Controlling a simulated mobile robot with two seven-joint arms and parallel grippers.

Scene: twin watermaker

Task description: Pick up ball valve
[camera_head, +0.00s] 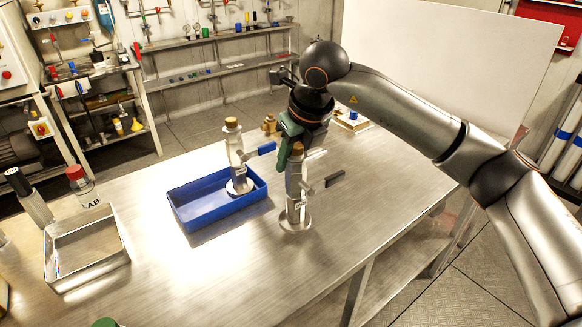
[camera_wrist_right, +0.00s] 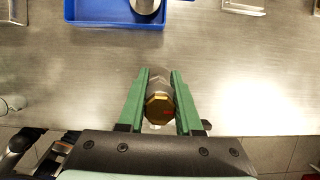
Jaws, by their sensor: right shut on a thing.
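A ball valve (camera_head: 293,187) stands upright on the metal table, with a grey body, a brass-coloured top, a round base flange and a dark lever (camera_head: 334,178) to its right. My right gripper (camera_head: 292,146) comes down over its top, green fingers shut on it. In the right wrist view the fingers (camera_wrist_right: 158,100) sit on both sides of the valve's metal body and brass hexagonal end (camera_wrist_right: 159,108). The base flange appears to be on the table. A similar valve with a blue lever (camera_head: 237,160) stands in the blue tray. My left gripper is not in view.
The blue tray (camera_head: 202,221) lies left of the held valve; its edge also shows in the wrist view (camera_wrist_right: 100,18). The table's front middle is clear.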

